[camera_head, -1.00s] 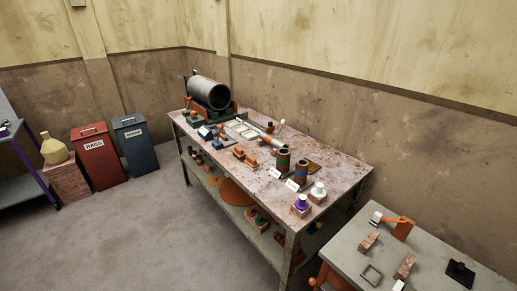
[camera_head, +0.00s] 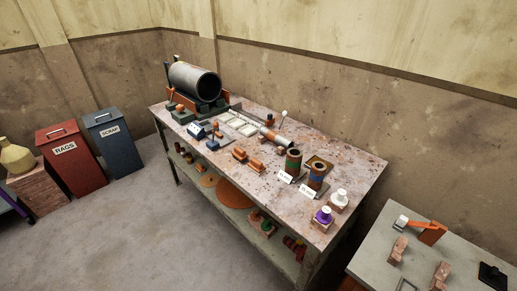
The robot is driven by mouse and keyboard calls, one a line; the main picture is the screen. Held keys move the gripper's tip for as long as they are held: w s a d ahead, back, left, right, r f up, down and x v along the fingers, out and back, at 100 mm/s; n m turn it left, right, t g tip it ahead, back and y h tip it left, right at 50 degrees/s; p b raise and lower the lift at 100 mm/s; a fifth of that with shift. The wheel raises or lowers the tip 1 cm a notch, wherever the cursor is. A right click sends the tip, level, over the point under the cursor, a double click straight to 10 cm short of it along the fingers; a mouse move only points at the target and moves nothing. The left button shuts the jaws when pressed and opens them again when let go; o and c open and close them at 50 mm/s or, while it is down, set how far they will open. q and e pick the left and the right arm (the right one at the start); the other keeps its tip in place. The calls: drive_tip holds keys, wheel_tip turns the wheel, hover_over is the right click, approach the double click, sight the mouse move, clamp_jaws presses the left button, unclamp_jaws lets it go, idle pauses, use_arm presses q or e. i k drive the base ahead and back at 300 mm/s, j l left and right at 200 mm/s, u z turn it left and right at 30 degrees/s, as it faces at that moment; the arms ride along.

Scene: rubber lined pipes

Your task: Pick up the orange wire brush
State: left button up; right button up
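Two small orange pieces lie near the front edge of the long worktable (camera_head: 215,174), a left one (camera_head: 239,154) and a right one (camera_head: 256,166). They look like blocks or brush backs; they are too small to tell whether either is the wire brush. Another orange piece, like a handle or bracket (camera_head: 431,232), stands on the grey table (camera_head: 375,259) at the lower right. Neither of my grippers is in view.
The worktable also carries a large dark pipe (camera_head: 195,80), two banded cylinders (camera_head: 293,162) with white labels, and a purple-and-white container (camera_head: 323,217). A red RAGS bin (camera_head: 72,165) and a blue SCRAP bin (camera_head: 113,147) stand left. Grey floor is open in front.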

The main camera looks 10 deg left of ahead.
sight(239, 154)
drive_tip(key=i+j+z, duration=0.25)
drive_tip(key=j+z, duration=0.25)
drive_tip(key=j, duration=0.15)
drive_tip(key=i+j+z, duration=0.2)
drive_tip(key=j, duration=0.2)
drive_tip(key=j+z, duration=0.25)
drive_tip(key=j, duration=0.1)
